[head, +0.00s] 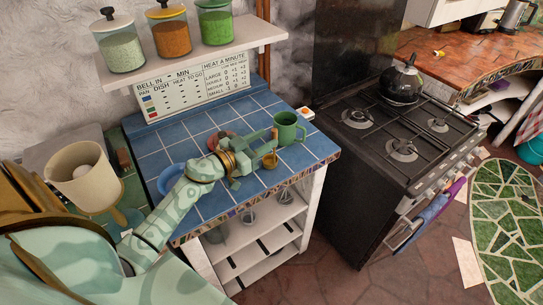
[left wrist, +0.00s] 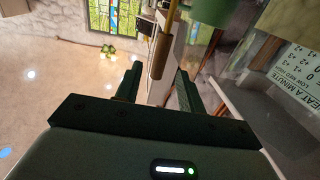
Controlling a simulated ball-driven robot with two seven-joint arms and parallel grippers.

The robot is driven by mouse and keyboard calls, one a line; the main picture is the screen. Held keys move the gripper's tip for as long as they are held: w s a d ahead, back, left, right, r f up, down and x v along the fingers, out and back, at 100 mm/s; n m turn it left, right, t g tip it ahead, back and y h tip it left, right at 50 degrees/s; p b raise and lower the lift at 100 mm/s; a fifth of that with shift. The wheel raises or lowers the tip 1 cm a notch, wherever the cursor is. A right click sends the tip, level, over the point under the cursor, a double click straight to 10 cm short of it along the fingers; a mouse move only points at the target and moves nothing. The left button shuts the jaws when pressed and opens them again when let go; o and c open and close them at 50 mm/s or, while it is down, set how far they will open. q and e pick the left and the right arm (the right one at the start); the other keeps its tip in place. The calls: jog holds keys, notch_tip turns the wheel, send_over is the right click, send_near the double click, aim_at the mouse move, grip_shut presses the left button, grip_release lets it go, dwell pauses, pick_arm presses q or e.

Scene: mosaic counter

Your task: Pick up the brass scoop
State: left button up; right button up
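The brass scoop (head: 270,162) is at the right part of the blue-tiled counter, near its front edge; its round bowl shows below my left gripper and its handle rises between the fingers. My left gripper (head: 267,143) reaches in from the left over the counter and is open around the handle. In the left wrist view the scoop's brass handle (left wrist: 160,55) lies between the two green fingers (left wrist: 157,82), with a gap visible on each side. The scoop's bowl is not visible in that view. My right gripper is not in view.
A green mug (head: 287,129) stands just behind and right of the scoop. A blue dish (head: 171,179) and a reddish round item (head: 222,139) are on the counter (head: 205,125). A shelf (head: 185,54) with jars hangs above. The stove (head: 378,158) stands to the right.

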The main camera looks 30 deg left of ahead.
aim_at(275, 134)
pick_arm(q)
jog(key=x, duration=0.4)
jog(key=shift+w+d+f+b, duration=0.1)
jog(key=shift+w+b, duration=0.05)
jog(key=shift+b, duration=0.15)
grip_shut()
jog(key=shift+r, duration=0.2)
